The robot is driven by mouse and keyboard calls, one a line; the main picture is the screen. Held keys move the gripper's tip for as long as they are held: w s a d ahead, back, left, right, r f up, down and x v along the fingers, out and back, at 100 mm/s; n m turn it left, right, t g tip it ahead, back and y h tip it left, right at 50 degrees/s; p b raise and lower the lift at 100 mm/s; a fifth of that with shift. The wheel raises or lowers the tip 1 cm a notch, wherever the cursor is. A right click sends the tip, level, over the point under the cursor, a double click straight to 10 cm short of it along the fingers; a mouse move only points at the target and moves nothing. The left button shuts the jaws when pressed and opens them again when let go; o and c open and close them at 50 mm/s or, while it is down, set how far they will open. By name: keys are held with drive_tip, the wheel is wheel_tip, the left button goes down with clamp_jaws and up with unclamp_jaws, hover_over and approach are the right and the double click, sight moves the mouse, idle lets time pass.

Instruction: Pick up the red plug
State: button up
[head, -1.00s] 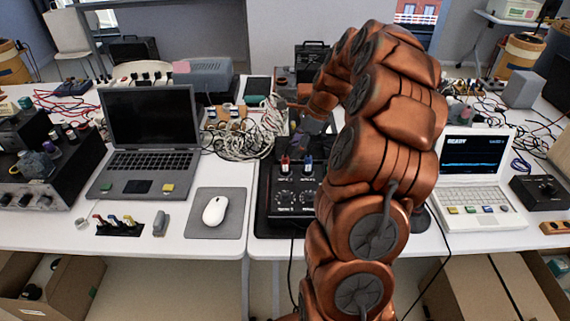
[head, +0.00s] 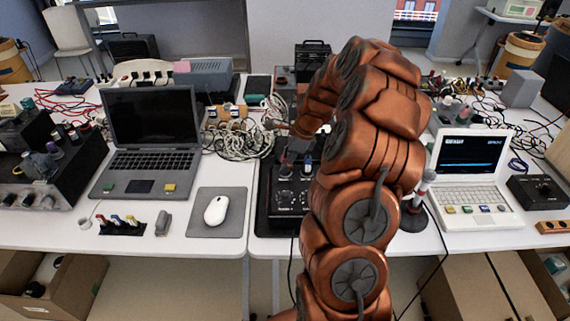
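The black box (head: 288,201) with knobs stands at the table's middle, left of my arm. A blue-topped plug (head: 307,166) stands upright on its upper part. The spot just left of it, where a red plug stood in the earlier view, is now covered by the dark fingers of my gripper (head: 289,157). The gripper points down there, close above the box. The fingers are small and dark, so I cannot tell whether they are open or shut, or touch the plug.
A laptop (head: 152,120), mouse (head: 216,209) and small rack of coloured plugs (head: 121,225) lie to the left. A white laptop (head: 470,165) and a red-and-white tool (head: 426,181) are right of my arm.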

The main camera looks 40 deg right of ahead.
clamp_jaws()
